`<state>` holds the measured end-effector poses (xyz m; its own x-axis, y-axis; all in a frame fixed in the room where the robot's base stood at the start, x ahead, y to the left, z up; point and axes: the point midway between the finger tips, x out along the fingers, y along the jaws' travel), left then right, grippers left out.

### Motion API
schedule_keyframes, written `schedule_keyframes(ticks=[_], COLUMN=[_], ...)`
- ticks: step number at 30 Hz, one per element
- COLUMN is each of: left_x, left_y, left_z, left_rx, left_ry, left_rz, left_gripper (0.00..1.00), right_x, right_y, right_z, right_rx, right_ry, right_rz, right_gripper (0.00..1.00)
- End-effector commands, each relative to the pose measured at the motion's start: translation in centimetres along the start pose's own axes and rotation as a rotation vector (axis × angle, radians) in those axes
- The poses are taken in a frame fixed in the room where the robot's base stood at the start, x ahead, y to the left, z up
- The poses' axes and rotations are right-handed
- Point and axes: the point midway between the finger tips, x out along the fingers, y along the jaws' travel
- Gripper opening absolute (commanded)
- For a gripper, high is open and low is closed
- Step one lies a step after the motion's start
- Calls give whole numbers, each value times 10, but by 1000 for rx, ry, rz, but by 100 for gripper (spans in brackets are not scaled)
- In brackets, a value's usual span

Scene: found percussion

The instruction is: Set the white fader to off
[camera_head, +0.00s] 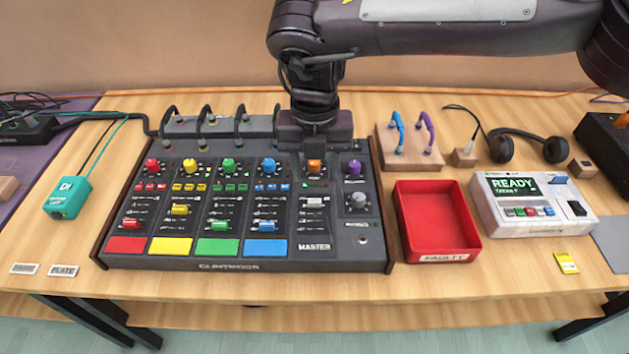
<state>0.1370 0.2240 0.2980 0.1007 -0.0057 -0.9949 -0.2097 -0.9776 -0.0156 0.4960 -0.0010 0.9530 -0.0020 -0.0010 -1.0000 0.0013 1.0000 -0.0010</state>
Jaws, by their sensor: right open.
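The white fader (314,202) is a small pale cap in the MASTER column of the dark mixer (372,240), below the orange knob (314,166). Its scale markings are too small to read. My right gripper (315,152) hangs down over the back of that column, just behind the orange knob and farther back than the white fader. It is open and I see nothing held in it; its fingertips are hard to make out. My left gripper is not in view.
Red, yellow, green and blue channel faders stand left of the white one, with a grey knob (358,202) to its right. Cables loop behind the mixer. A red tray (400,225) and a white READY box (490,215) stand to the right.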

Motion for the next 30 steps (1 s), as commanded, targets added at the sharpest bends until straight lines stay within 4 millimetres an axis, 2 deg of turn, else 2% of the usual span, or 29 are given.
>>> schedule_keyframes(ticks=[6, 12, 23, 30], left_x=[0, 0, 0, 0], left_y=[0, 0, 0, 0], left_z=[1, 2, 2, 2], left_rx=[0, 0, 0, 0], left_ry=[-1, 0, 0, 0], left_rz=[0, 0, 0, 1], left_gripper=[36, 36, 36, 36], right_x=[37, 61, 68, 68], right_y=[0, 0, 0, 0], right_z=[-1, -1, -1, -1], right_rx=[-1, -1, -1, -1], right_ry=[5, 3, 1, 1], right_rz=[-1, -1, 0, 0], right_gripper=[45, 45, 45, 15])
